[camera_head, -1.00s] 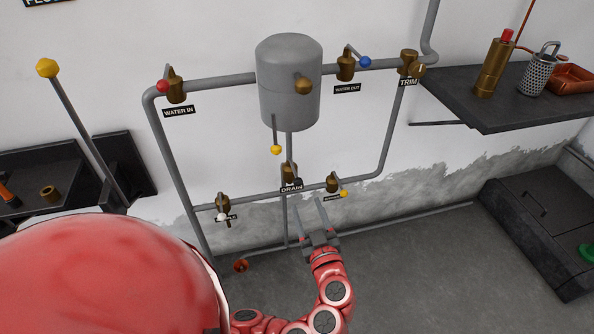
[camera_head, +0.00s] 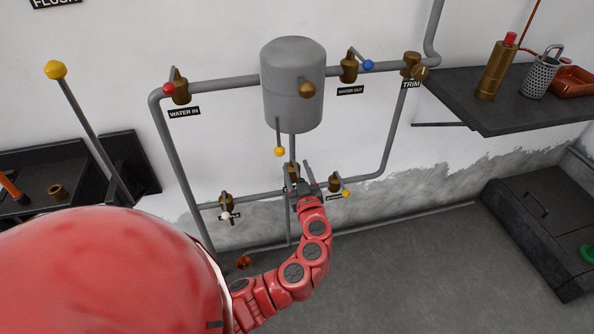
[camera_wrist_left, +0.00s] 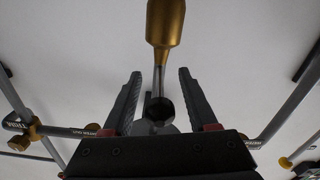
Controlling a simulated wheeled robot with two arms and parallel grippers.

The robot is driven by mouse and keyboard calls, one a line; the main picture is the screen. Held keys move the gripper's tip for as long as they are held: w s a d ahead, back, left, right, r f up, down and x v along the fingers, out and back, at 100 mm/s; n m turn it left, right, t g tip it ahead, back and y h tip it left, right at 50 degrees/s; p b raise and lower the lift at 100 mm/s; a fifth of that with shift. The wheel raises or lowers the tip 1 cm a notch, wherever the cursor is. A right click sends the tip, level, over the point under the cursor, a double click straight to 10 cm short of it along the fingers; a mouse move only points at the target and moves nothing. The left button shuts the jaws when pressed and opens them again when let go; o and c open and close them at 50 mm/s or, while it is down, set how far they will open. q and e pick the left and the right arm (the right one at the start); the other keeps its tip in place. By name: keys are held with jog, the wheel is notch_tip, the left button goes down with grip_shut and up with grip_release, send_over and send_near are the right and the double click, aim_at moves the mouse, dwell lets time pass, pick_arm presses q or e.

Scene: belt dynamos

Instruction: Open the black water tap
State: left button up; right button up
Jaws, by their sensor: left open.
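The black tap is the brass valve (camera_head: 293,171) in the middle of the lower pipework, under the grey tank. In the left wrist view its brass body (camera_wrist_left: 166,22) and thin metal lever show, and the lever ends in a round black knob (camera_wrist_left: 160,108). My left gripper (camera_head: 300,178) is open in front of this valve and partly hides it and its label. In the left wrist view the black knob appears between the two spread fingers (camera_wrist_left: 160,84), with a gap on each side. I cannot tell how deep it sits between them. My right gripper is not in view.
Close by are a yellow-knobbed valve (camera_head: 335,183) at the right and a white-knobbed valve (camera_head: 226,205) at the left. A yellow-knobbed lever (camera_head: 279,151) hangs below the tank (camera_head: 292,85). A dark shelf (camera_head: 500,100) juts out at the right.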

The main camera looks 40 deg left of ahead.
pick_arm(q)
grip_shut()
dwell(1.3)
